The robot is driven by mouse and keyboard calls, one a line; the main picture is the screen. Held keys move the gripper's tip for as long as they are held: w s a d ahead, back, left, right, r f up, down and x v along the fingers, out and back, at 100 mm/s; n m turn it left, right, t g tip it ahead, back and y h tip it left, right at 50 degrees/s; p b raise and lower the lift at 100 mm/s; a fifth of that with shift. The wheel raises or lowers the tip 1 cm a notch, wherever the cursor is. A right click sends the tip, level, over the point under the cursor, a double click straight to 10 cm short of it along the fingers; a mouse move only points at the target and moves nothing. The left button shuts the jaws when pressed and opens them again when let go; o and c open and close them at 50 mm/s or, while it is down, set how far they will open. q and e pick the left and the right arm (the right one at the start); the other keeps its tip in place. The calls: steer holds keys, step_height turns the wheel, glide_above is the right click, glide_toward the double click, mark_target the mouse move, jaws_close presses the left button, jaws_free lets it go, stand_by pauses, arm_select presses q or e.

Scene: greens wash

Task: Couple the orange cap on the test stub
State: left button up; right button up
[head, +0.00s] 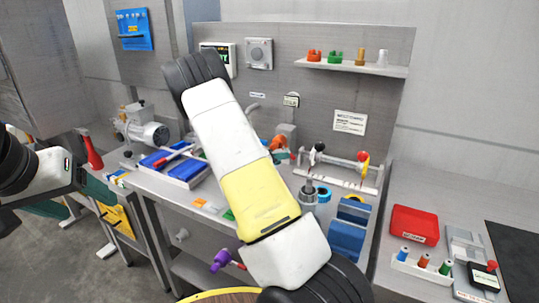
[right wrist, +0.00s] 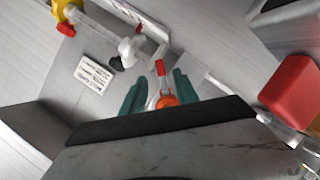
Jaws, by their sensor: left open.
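An orange cap-like part (head: 277,143), with red beside it, shows just right of my raised right arm in the head view. In the right wrist view an orange part (right wrist: 168,100) with a red lever lies between the teal fingers of my right gripper (right wrist: 160,78). I cannot tell whether the fingers press on it. Another orange-red piece (head: 314,56) sits on the wall shelf. I cannot surely identify the test stub; a grey upright fitting (head: 308,191) stands on the bench. My left gripper (head: 88,195) is open at the left, apart from these parts.
A horizontal pipe rig (head: 342,162) with black and red knobs stands right of the orange part; it also shows in the right wrist view (right wrist: 100,32). Blue blocks (head: 347,235) stand at the bench front. A red bin (head: 414,224) is on the right bench.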

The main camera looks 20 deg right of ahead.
steer(key=x, duration=0.5)
steer(key=shift+w+d+f, duration=0.1)
steer(key=shift+d+f, duration=0.05)
steer(key=shift+d, duration=0.05)
jaws_close()
